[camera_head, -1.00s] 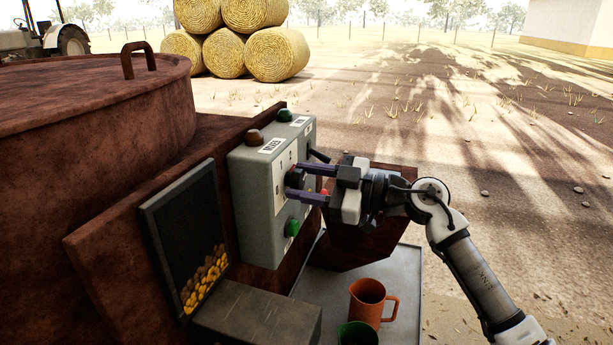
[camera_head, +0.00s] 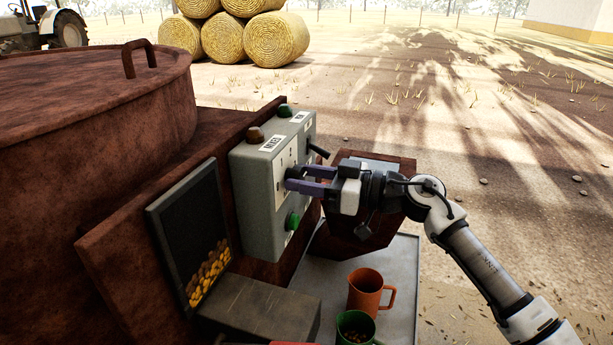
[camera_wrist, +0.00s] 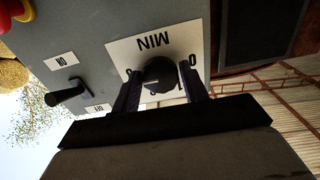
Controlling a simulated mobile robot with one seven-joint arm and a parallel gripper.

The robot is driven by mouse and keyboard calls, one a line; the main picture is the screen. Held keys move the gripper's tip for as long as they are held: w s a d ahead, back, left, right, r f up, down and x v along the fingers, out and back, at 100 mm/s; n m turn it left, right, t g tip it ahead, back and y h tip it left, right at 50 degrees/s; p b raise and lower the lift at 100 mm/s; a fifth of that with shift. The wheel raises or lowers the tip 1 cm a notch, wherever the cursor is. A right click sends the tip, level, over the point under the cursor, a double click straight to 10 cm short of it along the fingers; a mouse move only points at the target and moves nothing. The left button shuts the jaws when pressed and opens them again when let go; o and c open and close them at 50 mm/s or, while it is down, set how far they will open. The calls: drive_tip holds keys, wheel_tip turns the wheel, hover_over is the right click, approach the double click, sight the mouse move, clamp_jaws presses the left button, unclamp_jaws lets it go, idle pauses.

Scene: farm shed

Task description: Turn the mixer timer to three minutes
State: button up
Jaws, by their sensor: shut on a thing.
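The mixer timer is a round black knob (camera_wrist: 160,76) on a white plate (camera_wrist: 191,35) marked MIN, in the wrist view. A pale pointer line shows on the knob's face. The numbers around it are partly hidden by the fingers, so I cannot read the exact setting. My gripper (camera_wrist: 163,92) is shut on the knob, one finger on each side. In the head view my gripper (camera_head: 293,178) reaches from the right to the front of the grey control box (camera_head: 255,210), and the knob is mostly hidden between the fingers.
A black lever (camera_wrist: 65,96) sits beside the plate, between ON and another label. A green button (camera_head: 292,221) is below the dial. An orange jug (camera_head: 366,292) and a green cup (camera_head: 352,321) stand below my arm. The rusty mixer (camera_head: 100,95) fills the left.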

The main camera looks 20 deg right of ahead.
drive_tip(key=o, duration=0.9)
drive_tip(key=shift+b+v, duration=1.75)
drive_tip(key=shift+v, duration=5.2)
